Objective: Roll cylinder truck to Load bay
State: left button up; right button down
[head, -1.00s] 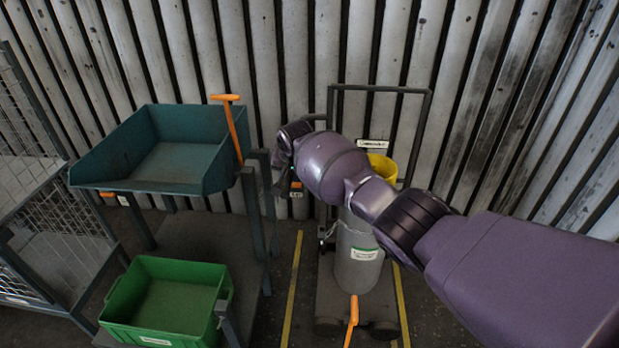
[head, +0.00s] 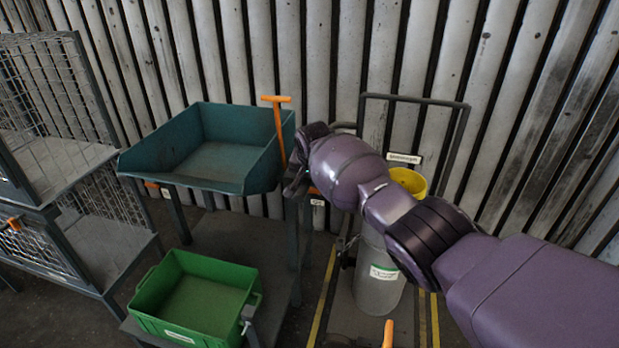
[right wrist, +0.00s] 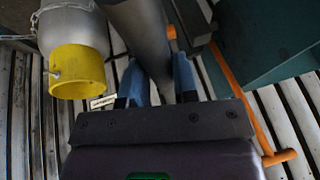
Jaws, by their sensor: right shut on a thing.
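The cylinder truck (head: 465,130) stands against the ribbed wall with its dark tubular frame upright. It carries a grey cylinder (head: 378,285) with a yellow cap (head: 408,181) and a green-edged label. The cap also shows in the right wrist view (right wrist: 80,72). My right gripper (head: 297,186) is left of the cylinder, beside the teal bin, its fingers partly hidden by my arm. In the right wrist view its blue fingers (right wrist: 158,82) are shut on a grey bar (right wrist: 147,35), seemingly the truck's handle. My left gripper is not in view. I cannot identify the Load bay.
A teal bin (head: 160,165) with an orange handle (head: 278,130) stands close left of my right gripper. A green crate (head: 150,322) sits on a low shelf below. A mesh cage (head: 95,150) stands far left. Yellow floor lines (head: 322,300) flank the truck.

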jog(key=c, duration=0.9)
grip_release()
jog(key=shift+s+r+p, duration=0.1)
jog(key=shift+r+p, duration=0.2)
jog(key=shift+r, duration=0.25)
jog(key=p+v, duration=0.2)
jog(key=v, duration=0.2)
jog(key=shift+r, duration=0.15)
jog(key=p+v, duration=0.2)
jog(key=v, duration=0.3)
jog(key=shift+s+d+r+p, duration=0.1)
jog(key=shift+s+p, duration=0.2)
jog(key=shift+p, duration=0.1)
